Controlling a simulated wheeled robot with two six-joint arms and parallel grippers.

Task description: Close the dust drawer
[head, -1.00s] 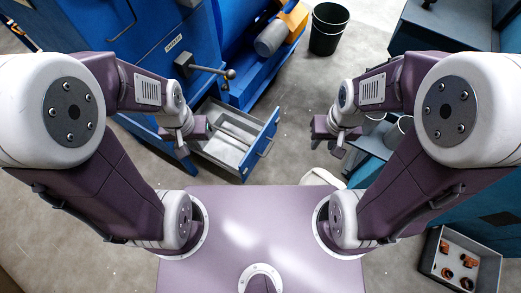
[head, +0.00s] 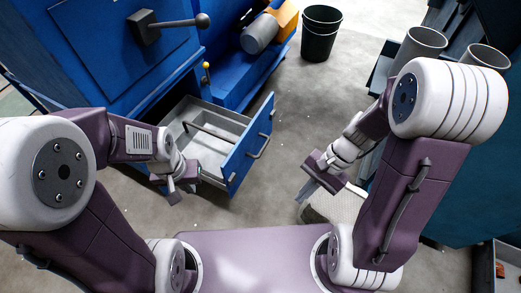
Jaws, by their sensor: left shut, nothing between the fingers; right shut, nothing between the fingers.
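The dust drawer (head: 248,150) stands pulled out from the lower part of the blue machine (head: 110,45).
A lever with a round knob (head: 200,20) sticks out of the machine above the drawer. A black bucket (head: 320,32) stands on the floor behind. Grey cylinders (head: 422,45) stand on the right bench. A light block-like thing (head: 338,205) is below my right gripper.

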